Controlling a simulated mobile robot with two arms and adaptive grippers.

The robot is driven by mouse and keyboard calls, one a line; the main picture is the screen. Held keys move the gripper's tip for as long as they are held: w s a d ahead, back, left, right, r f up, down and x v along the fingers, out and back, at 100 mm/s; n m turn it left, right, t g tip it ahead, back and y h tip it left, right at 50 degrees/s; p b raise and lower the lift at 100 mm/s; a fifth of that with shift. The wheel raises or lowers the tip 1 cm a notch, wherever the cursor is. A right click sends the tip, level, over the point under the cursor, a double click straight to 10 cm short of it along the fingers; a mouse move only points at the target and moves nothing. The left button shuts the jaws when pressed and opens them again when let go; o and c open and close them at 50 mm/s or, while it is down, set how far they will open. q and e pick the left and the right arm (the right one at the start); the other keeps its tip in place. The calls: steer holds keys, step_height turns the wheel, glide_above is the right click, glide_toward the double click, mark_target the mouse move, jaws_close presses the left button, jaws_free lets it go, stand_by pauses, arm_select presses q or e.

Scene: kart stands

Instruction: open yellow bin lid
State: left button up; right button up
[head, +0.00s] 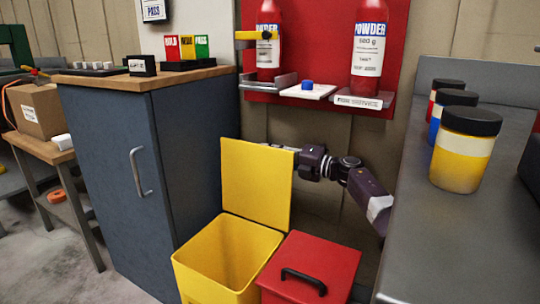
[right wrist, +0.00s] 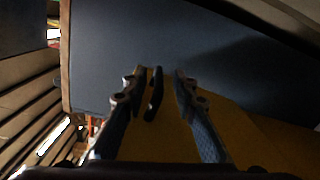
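The yellow bin (head: 205,268) stands on the floor with its mouth open and its inside showing empty. Its yellow lid (head: 256,185) stands upright at the bin's back edge. My right arm reaches in from the right behind the lid, and the lid hides the fingertips in the head view. In the right wrist view my right gripper (right wrist: 160,73) has its two fingers apart, with the lid's dark handle (right wrist: 154,94) between them, nearer the left finger. The handle does not look clamped. My left gripper is in neither view.
A red bin (head: 327,262) with a closed lid and black handle stands right beside the yellow one. A blue-grey cabinet (head: 110,190) is close on the left. A grey counter (head: 440,240) with several jars is on the right. A red powder shelf (head: 325,85) hangs above.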

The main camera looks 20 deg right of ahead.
steer(key=v, duration=1.2)
stand_by(0.5)
